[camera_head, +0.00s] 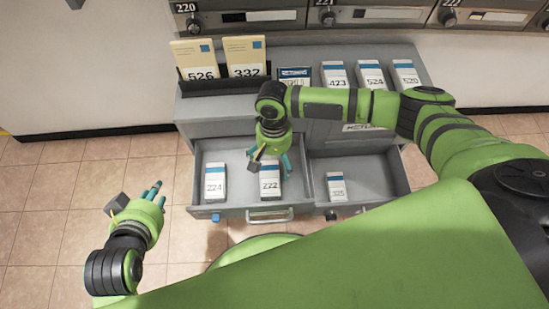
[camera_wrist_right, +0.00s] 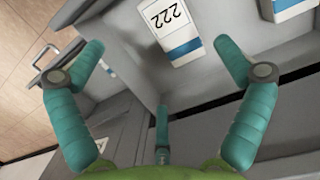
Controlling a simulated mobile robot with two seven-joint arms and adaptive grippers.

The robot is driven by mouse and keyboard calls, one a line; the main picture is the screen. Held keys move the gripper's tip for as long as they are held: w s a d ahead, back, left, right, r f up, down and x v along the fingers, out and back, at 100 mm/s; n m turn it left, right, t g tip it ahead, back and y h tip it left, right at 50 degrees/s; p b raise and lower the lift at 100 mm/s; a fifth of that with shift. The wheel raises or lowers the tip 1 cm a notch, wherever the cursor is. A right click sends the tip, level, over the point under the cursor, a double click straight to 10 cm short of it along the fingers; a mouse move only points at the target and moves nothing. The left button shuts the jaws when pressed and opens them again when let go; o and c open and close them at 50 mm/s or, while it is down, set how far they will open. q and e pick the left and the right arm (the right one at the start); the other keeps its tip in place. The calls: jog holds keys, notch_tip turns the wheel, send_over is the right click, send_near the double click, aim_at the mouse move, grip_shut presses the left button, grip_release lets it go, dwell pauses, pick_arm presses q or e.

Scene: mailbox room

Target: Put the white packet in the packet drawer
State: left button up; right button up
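A white packet (camera_head: 270,181) with a blue stripe and the number 222 lies in the left section of the open drawer unit (camera_head: 238,211). A similar white packet (camera_head: 215,182), marked 224, is left of it. Another, marked 225 (camera_head: 337,187), lies in the right section. My right gripper (camera_head: 270,162) is open above packet 222, partly covering its far end. In the right wrist view packet 222 (camera_wrist_right: 170,30) shows beyond the spread, empty fingers (camera_wrist_right: 157,62). My left gripper (camera_head: 138,198) is open and empty over the floor, left of the drawers.
On the grey cabinet top stand a black holder (camera_head: 225,87) with yellow envelopes, a dark blue box (camera_head: 294,74) and several white packets (camera_head: 370,74). Mailboxes (camera_head: 250,18) line the wall behind. A handle (camera_head: 270,215) sticks out in front. The tiled floor at left is clear.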

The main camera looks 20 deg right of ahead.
notch_tip(320, 180, up, 12)
jog(key=w, duration=0.1)
jog(key=shift+w+d, duration=0.25)
jog(key=shift+w, duration=0.1)
